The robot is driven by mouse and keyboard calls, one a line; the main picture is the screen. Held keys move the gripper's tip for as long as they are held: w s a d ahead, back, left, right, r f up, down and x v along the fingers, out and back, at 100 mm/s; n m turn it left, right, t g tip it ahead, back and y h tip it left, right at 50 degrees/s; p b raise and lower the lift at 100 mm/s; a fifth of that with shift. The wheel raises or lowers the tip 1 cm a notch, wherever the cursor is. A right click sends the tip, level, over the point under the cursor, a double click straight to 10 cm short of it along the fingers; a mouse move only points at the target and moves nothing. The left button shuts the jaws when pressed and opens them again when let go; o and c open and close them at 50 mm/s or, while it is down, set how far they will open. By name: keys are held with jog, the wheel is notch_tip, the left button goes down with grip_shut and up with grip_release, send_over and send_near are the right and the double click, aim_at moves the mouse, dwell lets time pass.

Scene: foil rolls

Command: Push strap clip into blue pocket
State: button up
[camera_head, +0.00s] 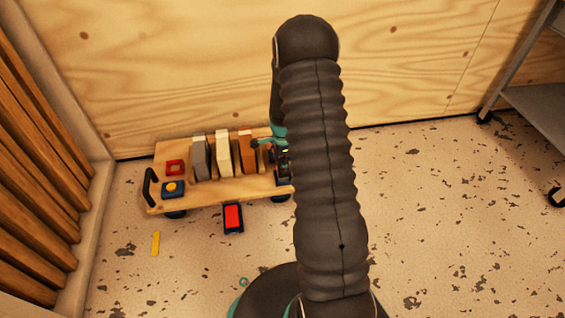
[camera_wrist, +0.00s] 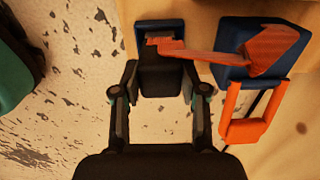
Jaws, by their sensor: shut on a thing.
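In the wrist view, my gripper (camera_wrist: 161,72) is shut on a dark block-shaped strap clip (camera_wrist: 160,82), with one finger on each side. An orange strap (camera_wrist: 205,55) runs from the clip's far end to the right. The blue pocket (camera_wrist: 160,25) is just beyond the clip, and the clip's far end is at or in its mouth; how deep it sits cannot be told. The strap's other end lies over a second blue block (camera_wrist: 232,70). In the head view my arm hides most of this.
An orange loop handle (camera_wrist: 228,122) hangs near the second blue block. In the head view a low wooden cart (camera_head: 215,190) holds several upright slabs and a black handle (camera_head: 150,188). A red-topped box (camera_head: 233,218) and a yellow strip (camera_head: 155,243) lie on the floor.

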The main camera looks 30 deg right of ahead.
jog(key=shift+f, duration=0.3)
jog(key=o, duration=1.3)
jog(key=shift+c, duration=0.2)
jog(key=shift+r, duration=0.15)
jog(key=shift+r+p, duration=2.2)
jog(key=shift+r, duration=1.7)
